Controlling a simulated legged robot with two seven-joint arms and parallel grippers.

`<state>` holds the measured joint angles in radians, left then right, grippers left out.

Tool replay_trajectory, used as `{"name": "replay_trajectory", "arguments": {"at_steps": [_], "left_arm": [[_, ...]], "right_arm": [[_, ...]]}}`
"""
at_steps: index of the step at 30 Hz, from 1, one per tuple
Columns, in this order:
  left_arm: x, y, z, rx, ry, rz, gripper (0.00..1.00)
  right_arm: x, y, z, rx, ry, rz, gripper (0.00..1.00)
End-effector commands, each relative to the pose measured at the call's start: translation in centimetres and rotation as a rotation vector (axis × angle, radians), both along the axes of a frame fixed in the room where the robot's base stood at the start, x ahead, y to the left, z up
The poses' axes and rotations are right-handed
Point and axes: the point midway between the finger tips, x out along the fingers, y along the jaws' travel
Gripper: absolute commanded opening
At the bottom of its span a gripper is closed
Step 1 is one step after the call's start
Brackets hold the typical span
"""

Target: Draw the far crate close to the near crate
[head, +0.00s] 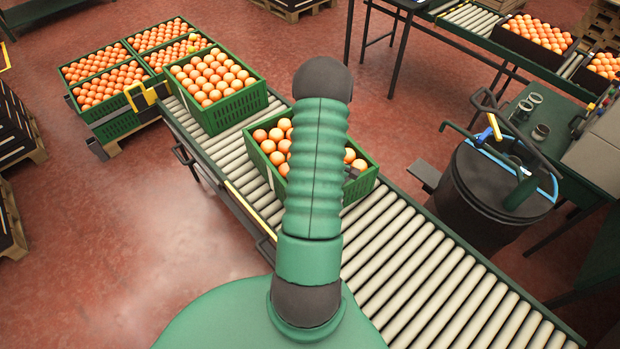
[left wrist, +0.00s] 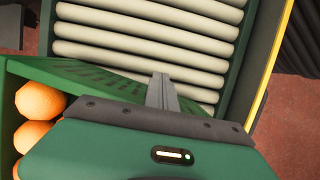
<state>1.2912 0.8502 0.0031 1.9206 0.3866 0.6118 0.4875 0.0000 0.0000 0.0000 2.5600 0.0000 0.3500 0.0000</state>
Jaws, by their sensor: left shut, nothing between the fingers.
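The far crate (head: 228,112), green and full of oranges, stands on the roller conveyor at upper left. The near crate (head: 262,172), also green with fewer oranges, stands closer on the same rollers, its middle hidden by my green arm. A narrow strip of rollers shows between them. In the left wrist view my left gripper (left wrist: 162,84) is shut and empty, its fingers pointing across a slotted green crate wall (left wrist: 100,80) with oranges at left and bare rollers beyond. I cannot tell which crate this is or whether the fingers touch it. My right gripper is not seen.
The conveyor (head: 440,290) is bare at lower right, with a yellow strip (head: 240,203) on its left side. Stacked orange crates (head: 105,85) stand beyond its far end. A dark barrel (head: 500,185) and a bench (head: 560,135) stand to the right.

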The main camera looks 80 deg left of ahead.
Motion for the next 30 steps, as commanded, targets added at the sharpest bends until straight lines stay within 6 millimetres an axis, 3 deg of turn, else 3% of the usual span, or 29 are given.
{"name": "replay_trajectory", "arguments": {"at_steps": [24,30], "left_arm": [[-5.6,9.1,-0.2,0.004,0.002,0.001,0.0],[-6.5,10.4,-0.1,0.002,0.002,0.001,0.0]], "right_arm": [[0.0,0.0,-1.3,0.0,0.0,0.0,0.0],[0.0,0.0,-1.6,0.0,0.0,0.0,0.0]]}}
